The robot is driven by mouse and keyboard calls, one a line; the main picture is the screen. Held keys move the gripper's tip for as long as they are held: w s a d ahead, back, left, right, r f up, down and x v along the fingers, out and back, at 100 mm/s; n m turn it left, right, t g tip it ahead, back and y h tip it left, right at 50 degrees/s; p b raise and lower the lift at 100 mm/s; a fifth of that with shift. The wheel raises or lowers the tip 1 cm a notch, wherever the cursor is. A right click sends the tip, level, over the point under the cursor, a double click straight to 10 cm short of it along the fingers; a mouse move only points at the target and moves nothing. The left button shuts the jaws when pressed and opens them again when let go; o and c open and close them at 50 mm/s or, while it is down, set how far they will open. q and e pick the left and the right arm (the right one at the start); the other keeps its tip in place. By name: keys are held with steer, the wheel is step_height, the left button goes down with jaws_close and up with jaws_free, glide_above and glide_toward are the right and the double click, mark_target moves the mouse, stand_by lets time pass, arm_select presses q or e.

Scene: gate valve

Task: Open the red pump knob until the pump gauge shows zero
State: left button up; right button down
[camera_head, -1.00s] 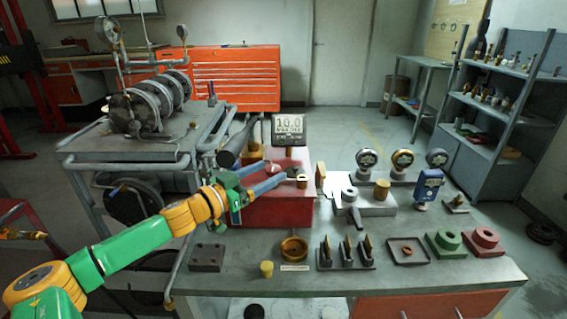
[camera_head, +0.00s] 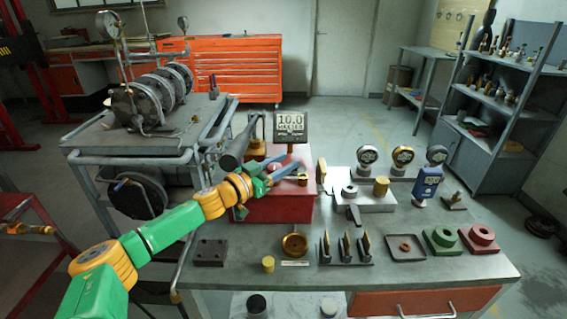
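The pump is a red box (camera_head: 270,208) on the workbench. A small reddish part that looks like the knob (camera_head: 274,167) shows on top, partly hidden by my fingers. My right gripper is not in view.
A dark lever handle (camera_head: 238,146) stands close behind my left wrist. A grey block (camera_head: 374,204) with fittings is right of the pump. Dial gauges (camera_head: 402,157) stand behind it. A brass ring (camera_head: 294,244) and upright holders (camera_head: 346,249) lie in front.

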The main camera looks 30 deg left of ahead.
arm_select(q)
jaws_close()
